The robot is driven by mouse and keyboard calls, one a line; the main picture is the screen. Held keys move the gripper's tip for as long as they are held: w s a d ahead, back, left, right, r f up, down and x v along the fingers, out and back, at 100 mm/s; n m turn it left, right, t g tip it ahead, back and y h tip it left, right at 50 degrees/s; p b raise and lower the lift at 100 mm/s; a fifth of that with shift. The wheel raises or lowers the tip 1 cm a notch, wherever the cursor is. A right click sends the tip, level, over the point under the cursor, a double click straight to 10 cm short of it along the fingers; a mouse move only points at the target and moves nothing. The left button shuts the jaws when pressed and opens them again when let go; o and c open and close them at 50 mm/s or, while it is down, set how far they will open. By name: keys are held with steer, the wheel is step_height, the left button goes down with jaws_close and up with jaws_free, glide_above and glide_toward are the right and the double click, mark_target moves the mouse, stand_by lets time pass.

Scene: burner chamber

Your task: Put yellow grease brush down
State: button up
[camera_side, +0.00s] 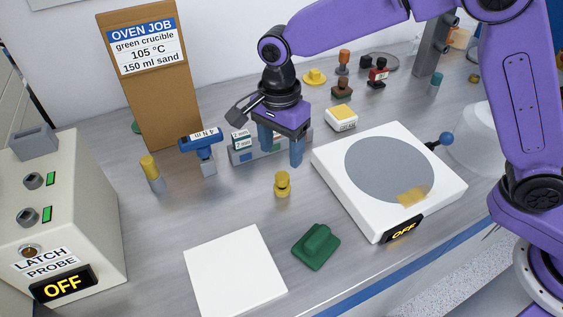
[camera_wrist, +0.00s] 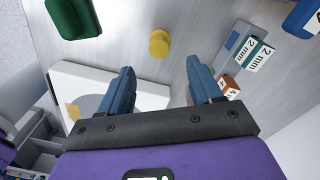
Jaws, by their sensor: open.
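A small yellow piece (camera_side: 282,184) with a rounded top stands on the grey bench; it also shows in the wrist view (camera_wrist: 158,43). It may be the yellow grease brush, but no bristles can be made out. My gripper (camera_side: 281,152) is open and empty behind and above this piece. In the wrist view, the piece lies just beyond the gap between the fingertips (camera_wrist: 160,70), apart from both. Another upright piece with a yellow top and grey lower part (camera_side: 151,172) stands at the left, by the control box.
A white plate (camera_side: 235,270) and a green block (camera_side: 316,246) lie in front. A hotplate (camera_side: 340,160) marked OFF stands at right. A blue-topped tool (camera_side: 201,142), a rack with 2 mm labels (camera_side: 243,153) and a brown job board (camera_side: 165,100) stand behind. Bare bench surrounds the yellow piece.

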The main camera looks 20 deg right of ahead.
steer(key=shift+r, duration=0.85)
steer(key=s+d+r+n, duration=0.1)
steer(key=s+d+n, duration=2.4)
steer(key=s+d, duration=0.1)
steer(key=shift+d+r, duration=0.3)
steer(key=shift+d, duration=0.6)
steer(key=shift+o, duration=0.5)
